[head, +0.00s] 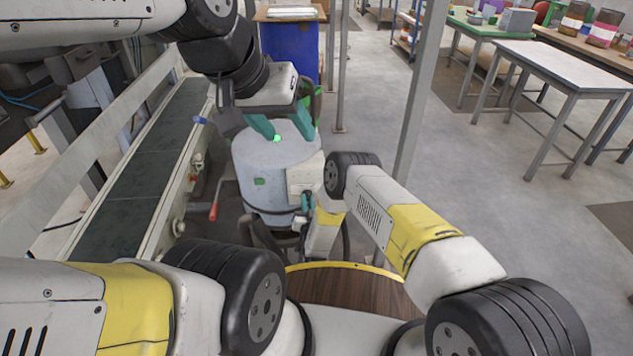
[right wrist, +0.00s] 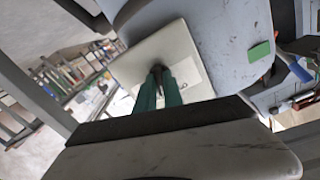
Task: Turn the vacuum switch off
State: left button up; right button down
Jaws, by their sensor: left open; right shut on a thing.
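The vacuum (head: 262,160) is a pale grey-blue drum below the middle of the head view. A cream switch box (head: 302,176) is on its right side; the box face (right wrist: 190,72) fills the middle of the right wrist view. My right gripper (right wrist: 158,76) points at this face, its teal fingers close together on a small dark switch (right wrist: 157,68), mostly hidden between them. In the head view my right gripper (head: 306,203) is low beside the box, partly hidden by its own arm. My left gripper (head: 287,130) is open and empty over the drum's top.
A conveyor belt (head: 140,172) runs along the left, with a red-handled lever (head: 213,210) between it and the drum. A blue bin (head: 290,52) stands behind. A grey post (head: 420,85) rises at the right. Open floor lies beyond it, before a white-topped table (head: 570,66).

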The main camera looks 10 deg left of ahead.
jog(key=n, duration=0.9)
jog(key=shift+d+n, duration=0.1)
jog(key=shift+n, duration=0.2)
dwell(0.4)
jog(key=c, duration=1.5)
grip_release()
jog(key=shift+o, duration=0.2)
jog(key=v, duration=0.8)
jog(key=shift+w, duration=0.1)
